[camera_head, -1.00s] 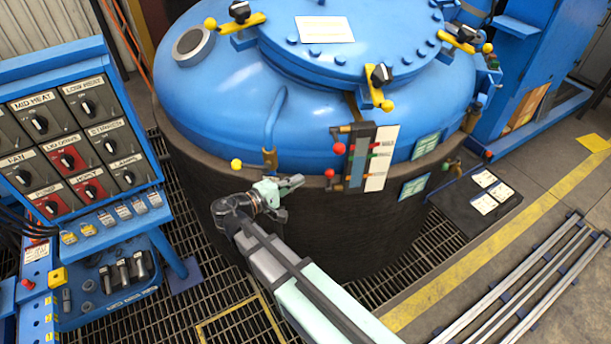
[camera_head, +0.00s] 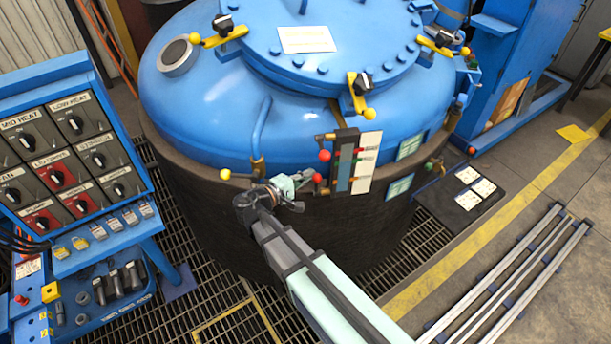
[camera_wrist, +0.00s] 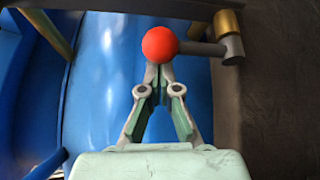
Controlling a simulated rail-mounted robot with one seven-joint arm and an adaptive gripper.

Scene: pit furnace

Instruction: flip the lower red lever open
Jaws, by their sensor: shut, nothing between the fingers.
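The lower red lever shows in the head view as a red ball knob (camera_head: 317,178) at the bottom left of the gauge panel (camera_head: 343,160). In the wrist view, the red ball (camera_wrist: 160,44) sits on a dark rod that runs right to a grey and brass fitting (camera_wrist: 229,35). My gripper (camera_head: 308,176) is at the left side of this knob. In the wrist view, my gripper (camera_wrist: 158,72) has its fingertips together, with nothing between them. The ball is right at the tips and covers their ends. I cannot tell whether they touch.
An upper red knob (camera_head: 324,155) sits just above on the same panel. A yellow knob (camera_head: 225,174) and a pipe (camera_head: 261,130) stand left of my gripper. The blue furnace (camera_head: 200,110) rises behind. A control cabinet (camera_head: 75,150) stands at the left.

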